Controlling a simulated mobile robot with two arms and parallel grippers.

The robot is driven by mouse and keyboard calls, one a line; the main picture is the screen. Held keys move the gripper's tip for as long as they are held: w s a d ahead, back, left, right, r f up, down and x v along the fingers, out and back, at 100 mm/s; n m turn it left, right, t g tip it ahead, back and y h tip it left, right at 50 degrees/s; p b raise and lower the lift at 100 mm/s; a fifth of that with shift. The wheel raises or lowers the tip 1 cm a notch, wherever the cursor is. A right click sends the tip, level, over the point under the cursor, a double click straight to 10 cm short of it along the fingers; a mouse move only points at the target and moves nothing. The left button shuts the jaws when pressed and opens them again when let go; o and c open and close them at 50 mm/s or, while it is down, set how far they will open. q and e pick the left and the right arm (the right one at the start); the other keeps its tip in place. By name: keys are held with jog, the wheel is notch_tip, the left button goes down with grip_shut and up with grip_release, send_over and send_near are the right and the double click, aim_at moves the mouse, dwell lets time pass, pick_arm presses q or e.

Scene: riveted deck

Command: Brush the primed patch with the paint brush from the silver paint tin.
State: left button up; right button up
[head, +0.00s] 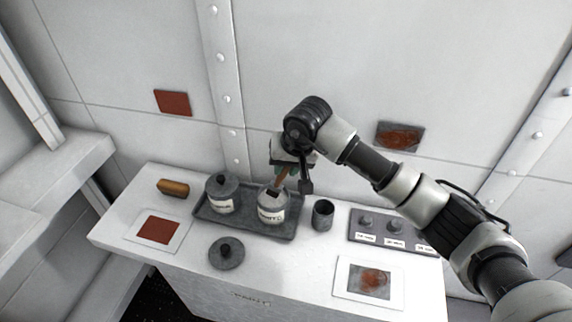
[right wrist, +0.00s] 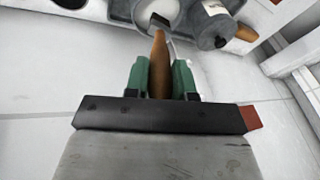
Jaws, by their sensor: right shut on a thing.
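My right gripper (head: 290,168) is shut on the brown handle of the paint brush (head: 281,181). In the right wrist view the handle (right wrist: 158,62) stands between the two green finger pads (right wrist: 159,82). The brush points down at the mouth of the open silver tin (head: 271,210); its bristles are hidden or too small to tell. The tin's label is not readable. On the wall are an even red-brown patch (head: 173,103), which looks primed, and a rusty, uneven patch (head: 400,137) to the right. My left gripper is not in view.
A grey tray (head: 246,224) holds the open tin and a lidded tin (head: 221,195). A loose lid (head: 226,253), dark cup (head: 323,214), wooden-backed block (head: 173,188), knobbed panel (head: 367,241) and two picture cards (head: 180,241) (head: 342,277) lie around it.

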jog(key=shift+f+b, duration=0.5)
jog(key=shift+b, duration=0.1)
dwell(0.6)
jog(key=shift+s+f+b, duration=0.15)
jog(key=shift+f+b, duration=0.05)
jog(key=shift+b, duration=0.35)
dwell(2.0)
jog(key=shift+r, duration=0.1)
jog(key=shift+r+p, duration=0.3)
jog(key=shift+r, duration=0.65)
jog(key=shift+r+p, duration=0.55)
jog(key=shift+r, duration=2.05)
